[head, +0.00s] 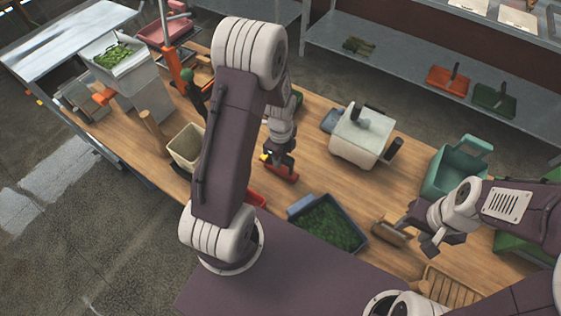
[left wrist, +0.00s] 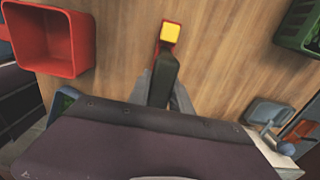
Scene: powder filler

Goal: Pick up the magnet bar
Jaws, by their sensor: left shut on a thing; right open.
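The magnet bar (head: 287,175) is a red bar with a yellow end, low over the wooden table in the middle of the head view. In the left wrist view its yellow and red end (left wrist: 171,33) points away from me, with a dark part running back between the fingers. My left gripper (head: 280,162) is shut on the bar; its fingers (left wrist: 164,92) lie on both sides of the dark part. I cannot tell whether the bar touches the table. My right gripper (head: 418,232) is open and empty, at the right near a brown block (head: 392,230).
A blue-grey tray of green bits (head: 328,222) stands near the front. A beige bin (head: 186,146) stands left, partly behind my left arm. A white box with dark handles (head: 362,138) and a teal crate (head: 455,168) stand right. A red bin (left wrist: 45,38) is left in the wrist view.

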